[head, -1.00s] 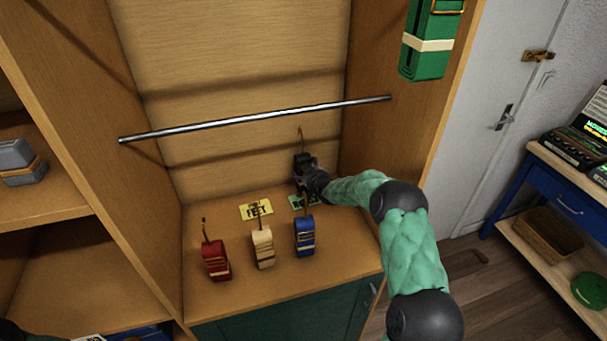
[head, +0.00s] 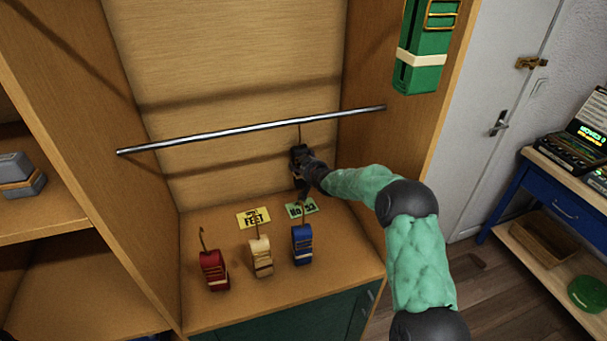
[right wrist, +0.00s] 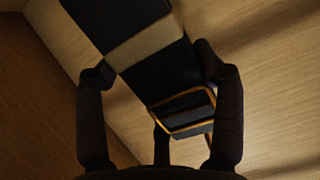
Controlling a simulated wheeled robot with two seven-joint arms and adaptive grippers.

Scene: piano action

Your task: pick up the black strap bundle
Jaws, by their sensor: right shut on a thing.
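The black strap bundle (right wrist: 172,75) fills the upper middle of the right wrist view, with a tan band and a brass-coloured buckle. My right gripper (right wrist: 160,78) has a dark finger on each side of it and is shut on it. In the head view my right gripper (head: 305,172) holds the bundle upright above the back of the cabinet floor. The bundle's thin hook reaches up near the metal rail. Its body is mostly hidden by the gripper there. My left gripper is not in view.
Red (head: 214,271), cream (head: 261,257) and blue (head: 302,245) strap bundles stand on the cabinet floor (head: 330,265). Behind them lie a yellow card (head: 253,217) and a green card (head: 301,207). The metal rail (head: 250,130) spans the cabinet. A green bundle (head: 424,60) is at upper right.

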